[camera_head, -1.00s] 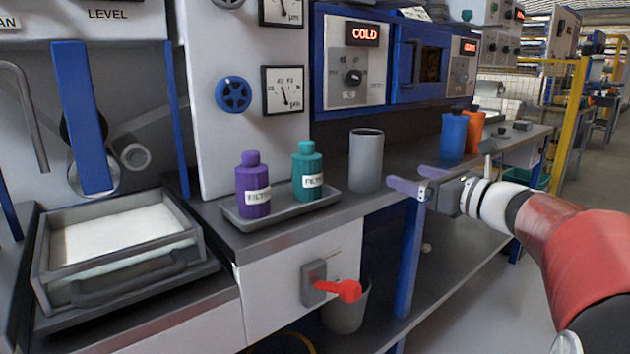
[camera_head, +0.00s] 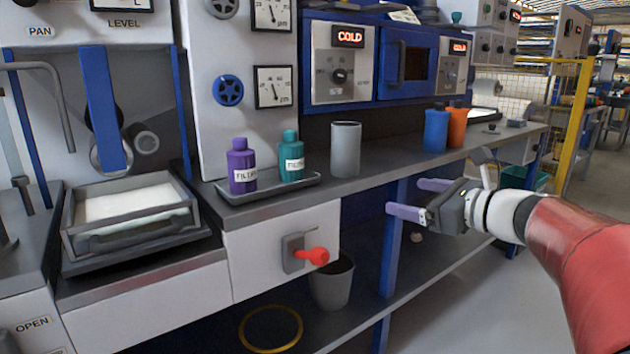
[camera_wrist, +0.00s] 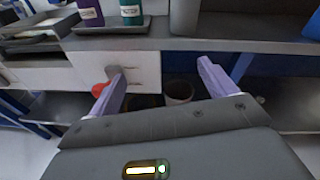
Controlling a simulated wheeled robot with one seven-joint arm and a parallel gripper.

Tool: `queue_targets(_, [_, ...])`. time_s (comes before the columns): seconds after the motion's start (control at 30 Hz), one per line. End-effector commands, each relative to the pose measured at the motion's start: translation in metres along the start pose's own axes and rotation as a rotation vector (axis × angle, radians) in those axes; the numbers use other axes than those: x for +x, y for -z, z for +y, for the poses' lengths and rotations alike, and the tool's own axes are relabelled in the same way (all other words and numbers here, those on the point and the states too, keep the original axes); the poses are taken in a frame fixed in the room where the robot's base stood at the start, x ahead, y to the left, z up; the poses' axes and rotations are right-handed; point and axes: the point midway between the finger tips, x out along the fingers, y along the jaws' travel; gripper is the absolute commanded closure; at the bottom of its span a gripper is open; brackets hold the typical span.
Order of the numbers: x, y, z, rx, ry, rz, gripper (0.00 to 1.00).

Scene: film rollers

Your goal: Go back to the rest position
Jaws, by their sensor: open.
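My gripper (camera_head: 420,200) is at the right of the head view, in front of the bench edge and a little below the bench top. Its two pale purple fingers are spread apart with nothing between them. In the wrist view my gripper (camera_wrist: 160,85) also shows open and empty, facing the bench front. A red lever (camera_head: 317,256) sits on the white drawer panel, to the left of my gripper and apart from it. It also shows in the wrist view (camera_wrist: 99,89), beside the left finger.
A purple bottle (camera_head: 241,168) and a teal bottle (camera_head: 291,157) stand on a grey tray (camera_head: 262,192). A grey cylinder (camera_head: 346,150), a blue container (camera_head: 436,131) and an orange one (camera_head: 457,128) stand on the bench. A bin (camera_head: 331,285) is below. Floor at right is clear.

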Motion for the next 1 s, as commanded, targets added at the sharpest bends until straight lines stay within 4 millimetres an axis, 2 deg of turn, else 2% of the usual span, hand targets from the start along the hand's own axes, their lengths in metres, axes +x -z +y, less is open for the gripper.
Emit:
queue_targets(0.2, [0.001,0.017,0.059,-0.26,-0.115,0.15,0.16])
queue_targets(0.37, [-0.01,0.041,0.114,-0.56,-0.255,0.29,0.16])
queue_targets(0.47, [-0.029,0.063,0.154,-0.831,-0.39,0.39,0.16])
queue_targets(0.6, [-0.074,0.104,0.206,-1.336,-0.661,0.523,0.16])
queue_targets(0.7, [-0.107,0.13,0.224,-1.67,-0.857,0.579,0.16])
queue_targets(0.8, [-0.133,0.148,0.231,-1.93,-1.019,0.607,0.16])
queue_targets(0.9, [-0.148,0.158,0.232,-2.098,-1.131,0.618,0.16])
queue_targets(1.0, [-0.155,0.163,0.232,-2.179,-1.189,0.622,0.16])
